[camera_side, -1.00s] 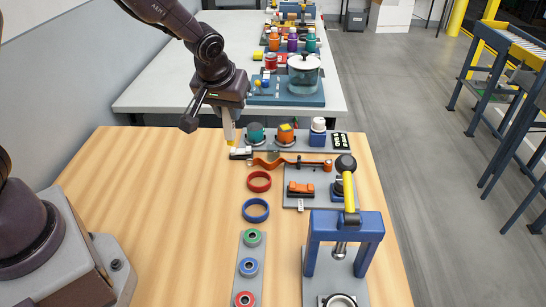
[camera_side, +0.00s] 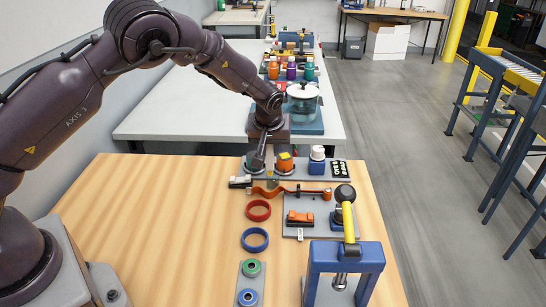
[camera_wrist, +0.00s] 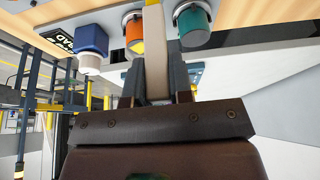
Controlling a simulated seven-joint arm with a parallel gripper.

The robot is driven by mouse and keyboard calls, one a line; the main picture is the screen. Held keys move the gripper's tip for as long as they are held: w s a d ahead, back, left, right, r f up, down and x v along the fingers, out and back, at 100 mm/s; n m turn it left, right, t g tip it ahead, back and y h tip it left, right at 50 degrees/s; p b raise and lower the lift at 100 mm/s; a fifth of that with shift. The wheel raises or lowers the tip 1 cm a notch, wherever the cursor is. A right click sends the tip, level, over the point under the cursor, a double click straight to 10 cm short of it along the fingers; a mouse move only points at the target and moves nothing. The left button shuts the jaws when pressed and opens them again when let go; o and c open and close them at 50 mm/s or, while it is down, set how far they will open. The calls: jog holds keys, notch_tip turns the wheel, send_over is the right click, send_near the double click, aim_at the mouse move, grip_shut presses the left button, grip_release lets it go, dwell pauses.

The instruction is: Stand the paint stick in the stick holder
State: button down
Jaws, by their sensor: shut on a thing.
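My gripper (camera_wrist: 158,88) is shut on the paint stick (camera_wrist: 155,45), a flat beige strip that runs up between the fingers in the wrist view. Its far end leaves the top of that view. In the wrist view the stick passes between an orange knob (camera_wrist: 135,32) and a teal knob (camera_wrist: 193,25). I cannot make out the stick holder for certain.
The grey panel (camera_side: 330,173) also carries a blue block with a white cap (camera_side: 317,158). A black-and-white piece (camera_side: 240,182) is at its left. A red ring (camera_side: 258,210), a blue ring (camera_side: 255,239) and a blue press frame (camera_side: 346,258) stand nearer. The table's left side is clear.

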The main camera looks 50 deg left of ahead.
aim_at(273, 157)
jog(key=shift+w+f, duration=0.4)
jog(key=shift+f, duration=0.05)
jog(key=shift+w+f, duration=0.15)
jog(key=shift+f, duration=1.5)
jog(key=shift+f, duration=0.1)
jog(key=c, duration=1)
grip_release()
jog(key=v, duration=1.2)
